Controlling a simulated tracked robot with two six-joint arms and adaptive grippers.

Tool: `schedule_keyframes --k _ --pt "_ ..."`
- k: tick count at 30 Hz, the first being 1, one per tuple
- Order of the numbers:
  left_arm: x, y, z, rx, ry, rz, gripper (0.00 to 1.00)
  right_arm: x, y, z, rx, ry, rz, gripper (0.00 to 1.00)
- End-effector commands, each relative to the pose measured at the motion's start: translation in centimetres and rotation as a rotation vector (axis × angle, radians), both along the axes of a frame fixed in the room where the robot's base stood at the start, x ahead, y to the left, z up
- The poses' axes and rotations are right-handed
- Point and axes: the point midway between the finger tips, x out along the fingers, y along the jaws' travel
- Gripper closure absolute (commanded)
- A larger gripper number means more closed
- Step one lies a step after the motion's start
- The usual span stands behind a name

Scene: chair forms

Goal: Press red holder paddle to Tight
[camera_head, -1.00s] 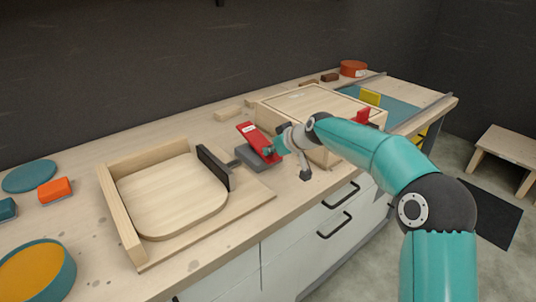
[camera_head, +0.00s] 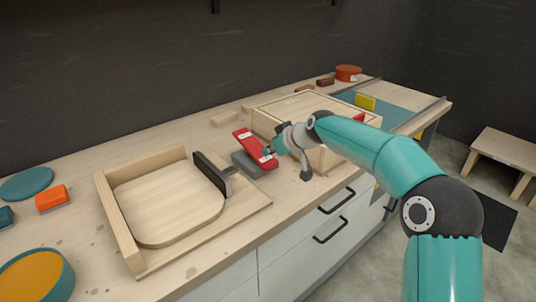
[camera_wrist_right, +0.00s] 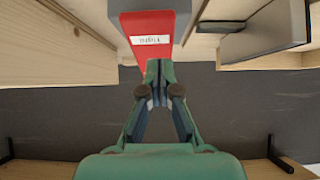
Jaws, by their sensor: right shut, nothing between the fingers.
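The red holder paddle (camera_head: 256,148) is a tilted red plate on a dark grey block (camera_head: 254,166), in the middle of the bench. It carries a small white label, which also shows on the red paddle in the right wrist view (camera_wrist_right: 150,40); there its text appears upside down. My right gripper (camera_head: 268,152) is shut and empty, with its tips at the paddle's lower right end. In the right wrist view, the shut fingertips (camera_wrist_right: 160,72) are right at the paddle's edge; I cannot tell whether they touch it. My left gripper is not in view.
Left of the paddle, a wooden seat panel (camera_head: 170,205) sits in a frame with a dark clamp pad (camera_head: 211,173). A wooden box form (camera_head: 300,103) stands just behind my right gripper. Orange and teal items lie at the far left.

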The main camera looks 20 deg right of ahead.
Motion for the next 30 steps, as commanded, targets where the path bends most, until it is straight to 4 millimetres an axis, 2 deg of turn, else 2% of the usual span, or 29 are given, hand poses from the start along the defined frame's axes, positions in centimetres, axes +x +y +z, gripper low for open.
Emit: schedule_keyframes --k 1,3,9,15,20,30 --pt "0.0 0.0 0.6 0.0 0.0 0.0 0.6 -0.5 -0.2 1.3 -0.001 -0.004 -0.001 1.0" --pt "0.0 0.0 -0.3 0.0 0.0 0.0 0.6 -2.0 -0.8 1.7 0.0 -0.005 -0.002 1.0" --pt "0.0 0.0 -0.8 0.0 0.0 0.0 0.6 -5.6 -1.9 3.8 0.0 -0.007 -0.004 1.0" --pt "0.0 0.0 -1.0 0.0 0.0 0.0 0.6 -7.8 -2.7 5.1 -0.001 -0.007 -0.003 1.0" --pt "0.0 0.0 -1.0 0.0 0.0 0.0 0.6 -8.4 -2.8 5.4 0.0 -0.005 -0.002 1.0" --pt "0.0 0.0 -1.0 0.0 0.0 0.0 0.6 -8.4 -2.7 5.5 0.001 -0.006 0.0 1.0"
